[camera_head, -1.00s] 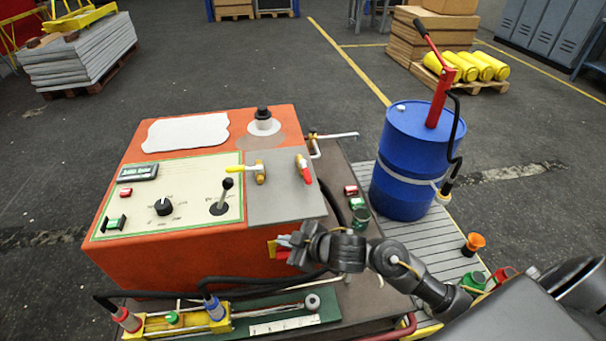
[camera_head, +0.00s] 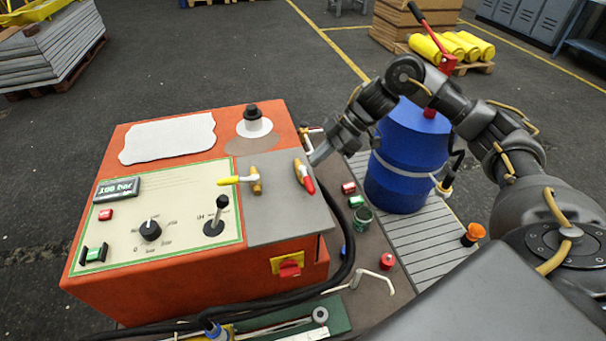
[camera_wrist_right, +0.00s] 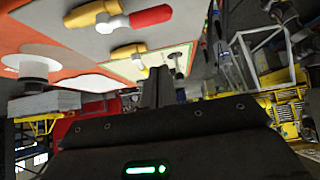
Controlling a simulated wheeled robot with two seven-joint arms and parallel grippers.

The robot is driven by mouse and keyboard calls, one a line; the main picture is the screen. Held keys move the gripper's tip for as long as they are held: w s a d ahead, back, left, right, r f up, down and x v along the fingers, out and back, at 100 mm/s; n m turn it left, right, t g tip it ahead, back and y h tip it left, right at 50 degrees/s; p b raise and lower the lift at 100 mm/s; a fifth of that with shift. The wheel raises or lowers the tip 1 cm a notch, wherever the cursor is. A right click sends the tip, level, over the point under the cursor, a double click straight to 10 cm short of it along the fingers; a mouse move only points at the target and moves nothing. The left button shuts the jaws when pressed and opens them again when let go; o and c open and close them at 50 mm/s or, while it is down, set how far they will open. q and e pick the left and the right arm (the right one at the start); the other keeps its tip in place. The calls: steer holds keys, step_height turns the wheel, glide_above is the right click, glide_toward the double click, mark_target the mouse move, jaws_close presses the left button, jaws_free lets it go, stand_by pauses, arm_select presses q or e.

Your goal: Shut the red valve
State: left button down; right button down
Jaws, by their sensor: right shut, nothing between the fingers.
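The red valve (camera_head: 307,181) is a brass body with a red-tipped lever on the grey plate (camera_head: 285,215), at the right of the orange machine's top. Its lever points toward the front, slightly right. In the right wrist view the red lever (camera_wrist_right: 151,16) shows at the top. A yellow-handled valve (camera_head: 238,180) sits to its left, and it also shows in the wrist view (camera_wrist_right: 128,53). My right gripper (camera_head: 318,156) is shut and empty, just right of the red valve; contact cannot be told. Its shut fingers (camera_wrist_right: 157,88) show in the wrist view. My left gripper is not in view.
The orange machine (camera_head: 200,270) carries a control panel with a display (camera_head: 116,188), a knob and a black joystick (camera_head: 215,215). A blue drum (camera_head: 408,160) stands right, behind my right arm. Small cans and a red cap (camera_head: 387,261) lie beside the machine.

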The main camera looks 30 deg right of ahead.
mark_target(308, 184)
steer(key=p+x, duration=0.1)
steer(key=x, duration=0.8)
steer(key=shift+a+f, duration=0.2)
steer(key=shift+f, duration=0.25)
steer(key=shift+s+d+f, duration=0.1)
steer(key=shift+d, duration=0.5)
steer(key=shift+s+d+f, duration=0.1)
steer(key=shift+d, duration=0.5)
steer(key=shift+s+d+f+p, duration=0.1)
steer(key=shift+s+d+p, duration=0.15)
steer(key=shift+d, duration=0.35)
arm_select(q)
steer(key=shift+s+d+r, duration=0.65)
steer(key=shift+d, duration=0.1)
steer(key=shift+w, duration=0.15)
arm_select(e)
steer(key=shift+d, duration=0.1)
